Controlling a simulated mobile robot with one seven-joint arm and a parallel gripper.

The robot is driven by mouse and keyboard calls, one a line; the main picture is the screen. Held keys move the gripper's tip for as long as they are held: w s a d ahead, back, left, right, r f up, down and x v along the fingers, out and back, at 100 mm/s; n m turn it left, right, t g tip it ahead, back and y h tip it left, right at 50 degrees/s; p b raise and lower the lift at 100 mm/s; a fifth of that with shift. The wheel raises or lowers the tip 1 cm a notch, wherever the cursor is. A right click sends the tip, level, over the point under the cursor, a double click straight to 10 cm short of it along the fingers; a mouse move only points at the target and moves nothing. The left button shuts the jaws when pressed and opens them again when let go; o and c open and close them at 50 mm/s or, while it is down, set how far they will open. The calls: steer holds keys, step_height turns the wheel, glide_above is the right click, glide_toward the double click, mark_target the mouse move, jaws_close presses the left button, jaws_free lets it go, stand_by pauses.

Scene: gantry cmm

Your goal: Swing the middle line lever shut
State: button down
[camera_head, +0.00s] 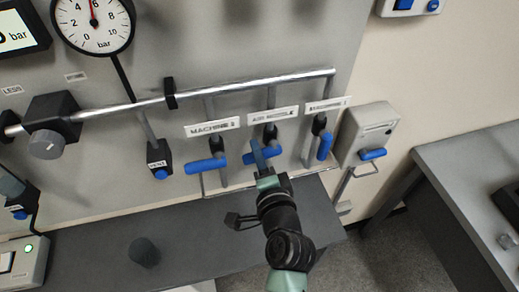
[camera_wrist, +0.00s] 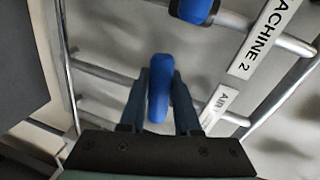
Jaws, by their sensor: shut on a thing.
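The middle line lever (camera_head: 276,151) is blue and sits under the middle label, which is hard to read and seems to say AIR. Its handle points sideways, across its vertical pipe. My gripper (camera_head: 261,157) reaches up to it from below and is shut on its handle. In the wrist view the blue handle (camera_wrist: 159,100) stands between my two dark fingers, with one finger on each side. The fingers hide part of the lever in the head view.
The left lever (camera_head: 207,165), under the MACHINE 2 label (camera_head: 212,127), also lies sideways. The right lever (camera_head: 324,147) hangs more along its pipe. A blue-handled vent valve (camera_head: 160,160) is further left. A grey box (camera_head: 367,133) is at the right. A dark bench (camera_head: 190,249) runs below.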

steer(key=shift+r+m+p, duration=0.35)
steer(key=shift+m+p, duration=0.15)
steer(key=shift+m, duration=0.3)
steer(key=c, duration=0.6)
jaws_free()
steer(key=b+v, duration=0.3)
steer(key=v, duration=1)
steer(key=shift+w+d, duration=0.1)
steer(key=shift+d, duration=0.1)
